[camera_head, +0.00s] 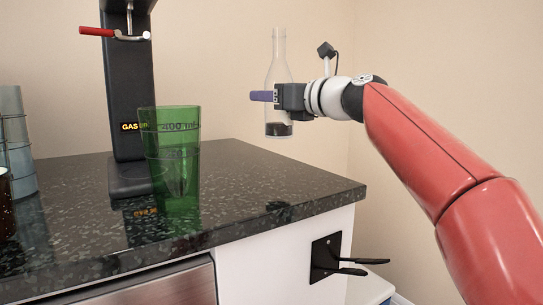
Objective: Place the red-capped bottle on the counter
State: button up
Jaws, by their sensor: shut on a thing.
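A clear, slender bottle (278,62) with a dark bottom is held upright in the air. No red cap shows on its top. My gripper (276,96) reaches in from the right and is shut on the bottle around its middle, hiding part of it. The black speckled counter (285,188) lies below and to the left. In the picture the bottle's base is just above the counter's far edge, apart from the surface. I cannot tell whether the bottle is over the counter or beyond that edge.
A tall green cup (170,165) stands on the counter before a black stand (130,110) with a red-handled lever (97,32). Grey cups (17,150) and a dark mug (6,207) are at left. A black bracket (327,257) juts from the counter's side. The counter's right part is clear.

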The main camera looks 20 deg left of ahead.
aim_at(273, 131)
notch_tip(273, 131, down, 8)
jog(key=b, duration=0.4)
jog(key=shift+r, duration=0.35)
jog(key=o, duration=1.3)
jog(key=shift+o, duration=0.2)
jog(key=b+v, duration=0.2)
jog(key=v, duration=1)
